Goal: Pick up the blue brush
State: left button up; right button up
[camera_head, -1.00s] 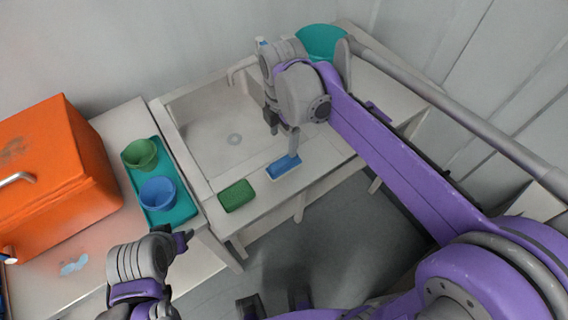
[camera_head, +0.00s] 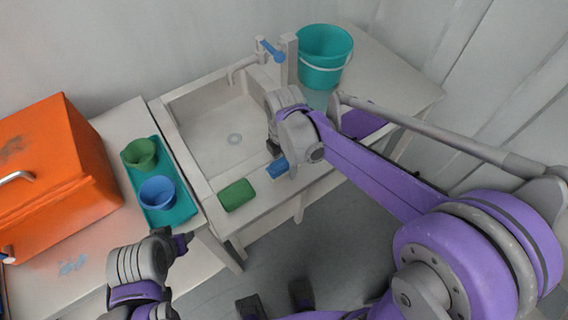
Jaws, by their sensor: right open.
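The blue brush (camera_head: 276,170) lies on the front ledge of the sink, right of a green sponge-like block (camera_head: 237,195). My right gripper (camera_head: 275,149) is open just behind the brush, with its wrist above and to the right. The wrist hides the brush's right end, and I cannot tell whether the fingers touch it. My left gripper (camera_head: 184,242) hangs low at the left, in front of the counter and away from the brush. I cannot tell whether its jaws are open.
The sink basin (camera_head: 210,118) has a tap with a blue handle (camera_head: 270,50). A teal bucket (camera_head: 324,72) and a purple item (camera_head: 362,122) are at the right. A teal tray (camera_head: 184,213) holds a green cup (camera_head: 140,154) and a blue cup (camera_head: 158,192). An orange box (camera_head: 60,165) stands left.

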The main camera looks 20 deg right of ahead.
aim_at(284, 159)
grip_shut()
jog(key=shift+r, duration=0.1)
dwell(0.3)
notch_tip(284, 159, up, 10)
jog(key=shift+p, duration=0.35)
jog(key=c, duration=0.8)
grip_release()
jog(key=c, duration=0.5)
jog(key=shift+s, duration=0.1)
